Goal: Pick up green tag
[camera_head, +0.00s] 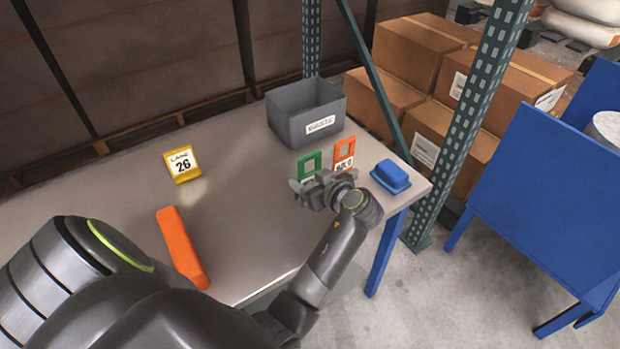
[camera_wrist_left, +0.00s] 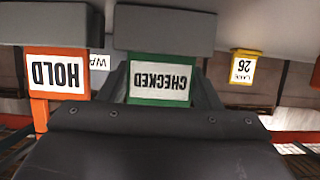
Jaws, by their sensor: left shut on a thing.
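The green tag (camera_head: 309,164) is a small upright frame near the right end of the grey table. In the left wrist view the tag (camera_wrist_left: 160,80) shows a white label reading "CHECKED", upside down, against a grey block. My left gripper (camera_head: 316,187) is shut on it, with a dark finger on each side. The gripper hides the tag's lower part in the head view. I cannot tell whether the tag is clear of its support. My right gripper is not in view.
An orange "HOLD" tag (camera_head: 344,153) stands close beside the green one. A blue block (camera_head: 391,176) lies to the right and a grey bin (camera_head: 304,112) behind. A yellow "26" sign (camera_head: 181,166) and an orange bar (camera_head: 181,247) are left. The table's middle is clear.

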